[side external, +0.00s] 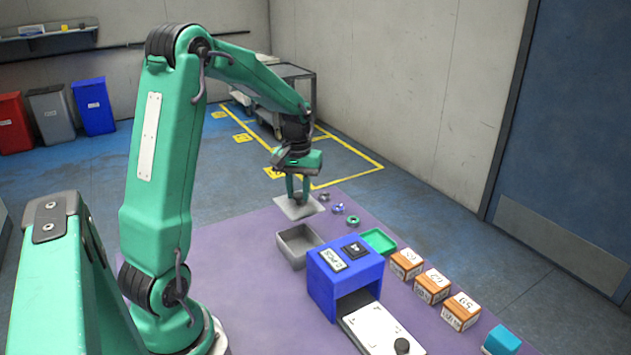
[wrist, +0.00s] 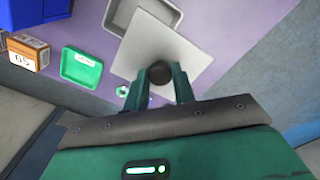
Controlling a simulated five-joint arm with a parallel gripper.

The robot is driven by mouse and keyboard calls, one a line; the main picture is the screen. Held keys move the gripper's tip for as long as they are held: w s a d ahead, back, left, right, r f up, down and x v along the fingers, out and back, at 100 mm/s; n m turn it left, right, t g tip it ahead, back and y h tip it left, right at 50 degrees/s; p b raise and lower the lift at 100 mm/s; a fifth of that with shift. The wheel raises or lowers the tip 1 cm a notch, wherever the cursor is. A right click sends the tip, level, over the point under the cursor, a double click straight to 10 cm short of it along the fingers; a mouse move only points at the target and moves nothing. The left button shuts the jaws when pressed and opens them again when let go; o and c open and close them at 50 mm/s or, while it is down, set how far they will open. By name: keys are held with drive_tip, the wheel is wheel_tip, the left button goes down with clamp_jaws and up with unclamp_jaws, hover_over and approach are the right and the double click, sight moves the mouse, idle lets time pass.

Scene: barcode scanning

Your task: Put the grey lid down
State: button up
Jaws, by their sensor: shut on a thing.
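My gripper (side external: 298,190) is shut on the dark knob of the grey lid (side external: 287,208), which is a flat square plate. The fingers also show around the knob in the wrist view (wrist: 160,88), with the lid (wrist: 172,48) spread out beyond them. The lid is near the far edge of the purple table, behind the open grey box (side external: 283,250) and apart from it. I cannot tell whether the lid touches the table. The grey box (wrist: 116,17) is partly covered by the lid in the wrist view.
Small ring-shaped parts (side external: 338,209) lie right of the lid. A green tray (side external: 379,241) and a blue scanner housing (side external: 345,275) with a white slide stand nearer. Several labelled orange-brown boxes (side external: 433,287) and a teal-topped box (side external: 503,341) line the right side.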

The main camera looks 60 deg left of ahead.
drive_tip(key=a+f, duration=0.2)
drive_tip(key=a, duration=0.1)
drive_tip(key=s+a+f, duration=0.1)
drive_tip(key=a+f, duration=0.1)
drive_tip(key=a, duration=0.2)
drive_tip(key=s+a+f, duration=0.1)
drive_tip(key=a+f, duration=0.1)
drive_tip(key=a, duration=0.1)
drive_tip(key=shift+s+a+f, duration=0.15)
drive_tip(key=shift+a+f, duration=0.1)
drive_tip(key=shift+f, duration=2)
drive_tip(key=shift+f, duration=0.15)
drive_tip(key=o, duration=1)
wheel_tip(320, 180, up, 12)
drive_tip(key=shift+d+r, duration=0.1)
drive_tip(key=shift+r, duration=0.1)
